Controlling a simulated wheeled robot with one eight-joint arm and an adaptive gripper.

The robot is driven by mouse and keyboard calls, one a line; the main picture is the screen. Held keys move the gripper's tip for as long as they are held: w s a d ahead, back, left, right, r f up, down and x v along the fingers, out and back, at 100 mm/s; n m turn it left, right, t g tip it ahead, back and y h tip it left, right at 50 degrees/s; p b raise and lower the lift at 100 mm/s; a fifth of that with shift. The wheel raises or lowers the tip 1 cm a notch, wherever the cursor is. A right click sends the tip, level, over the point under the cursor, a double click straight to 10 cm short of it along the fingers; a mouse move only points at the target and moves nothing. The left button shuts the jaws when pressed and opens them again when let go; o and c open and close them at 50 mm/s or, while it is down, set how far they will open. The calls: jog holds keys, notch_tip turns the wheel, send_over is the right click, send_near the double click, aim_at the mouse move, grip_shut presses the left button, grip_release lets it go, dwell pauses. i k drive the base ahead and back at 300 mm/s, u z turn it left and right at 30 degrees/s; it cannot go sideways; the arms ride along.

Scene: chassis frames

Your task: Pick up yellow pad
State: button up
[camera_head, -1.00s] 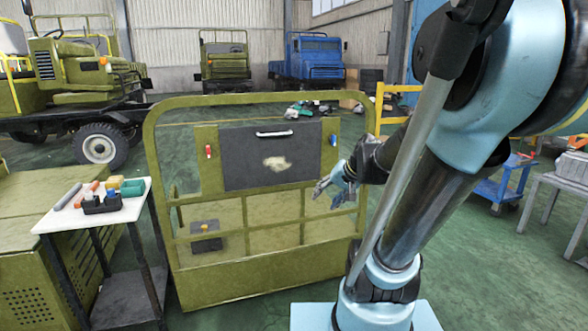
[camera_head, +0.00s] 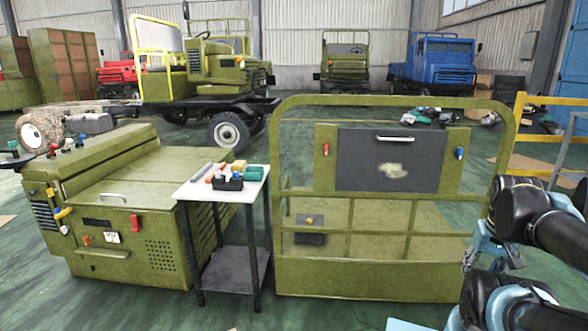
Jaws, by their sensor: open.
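A small yellow block (camera_head: 239,166), which looks like the yellow pad, lies at the back of the white tabletop of a small stand (camera_head: 192,190). A green piece (camera_head: 254,173) is at its right and a dark holder (camera_head: 228,184) with a blue item is in front of it. My gripper (camera_head: 491,262) is at the right side of the picture, pointing down, by the right edge of the green frame. It is open, with nothing seen between its fingers, and is far to the right of the yellow block.
A green metal frame with a grey panel (camera_head: 388,160) stands between the stand and my gripper. A green machine cabinet (camera_head: 120,215) is close to the stand's left. Grey and orange-red tools (camera_head: 208,171) share the tabletop. Parked trucks stand behind. Green floor is open in front.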

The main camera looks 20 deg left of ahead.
aim_at(240, 165)
jog(key=u, duration=1.6)
